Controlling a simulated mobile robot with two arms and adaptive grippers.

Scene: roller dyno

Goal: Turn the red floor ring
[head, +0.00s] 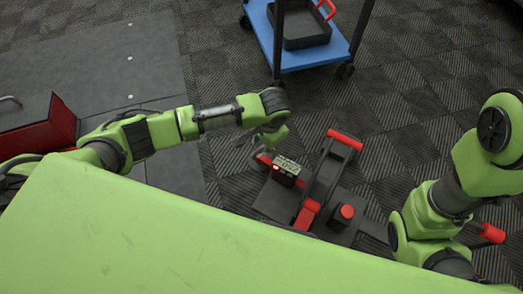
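A small red, ring-like part (264,159) shows low beside the left end of a dark floor device, and I cannot tell for sure that it is the red floor ring. My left gripper (258,142) is just above this part, pointing down. Its grey fingers are small and partly hidden by my green wrist, so I cannot tell whether they are open or touching the part. My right arm reaches down on the right side, and its gripper is not visible.
The dark floor device has a black box with a lit panel (286,171), a red-ended bar (344,140) and a red knob (346,212). A blue cart (297,58) on casters stands behind. A red box (62,122) is at left. Carpet between is clear.

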